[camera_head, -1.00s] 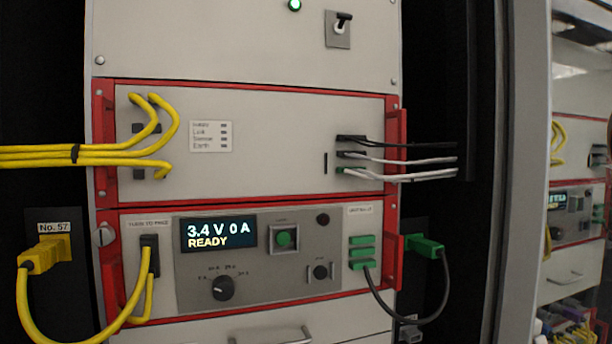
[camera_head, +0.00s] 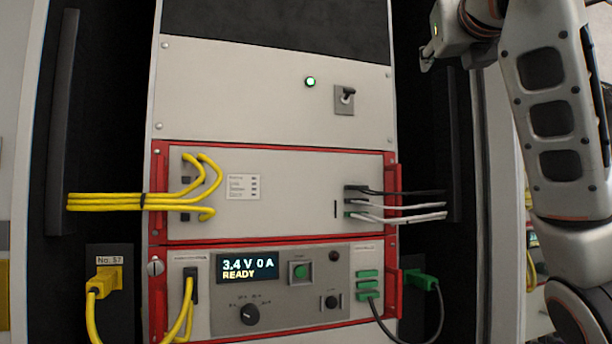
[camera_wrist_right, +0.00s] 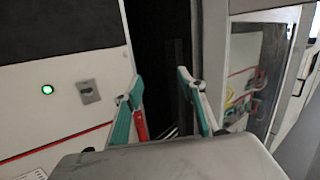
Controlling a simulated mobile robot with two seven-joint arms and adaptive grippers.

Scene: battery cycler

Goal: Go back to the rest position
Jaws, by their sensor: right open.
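My right arm comes in at the upper right of the head view, raised beside the rack. My right gripper (camera_head: 427,58) shows only in part there, at the rack's right edge near the top. In the right wrist view its two fingers (camera_wrist_right: 168,105) are apart with nothing between them. They point at the dark gap beside the rack and appear clear of the panels. My left gripper is not in view.
The rack's cycler unit (camera_head: 222,322) shows "3.4 V 0 A READY" on its display (camera_head: 247,265). Yellow cables (camera_head: 110,202) run at left; black and white cables (camera_head: 415,208) stick out at right.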

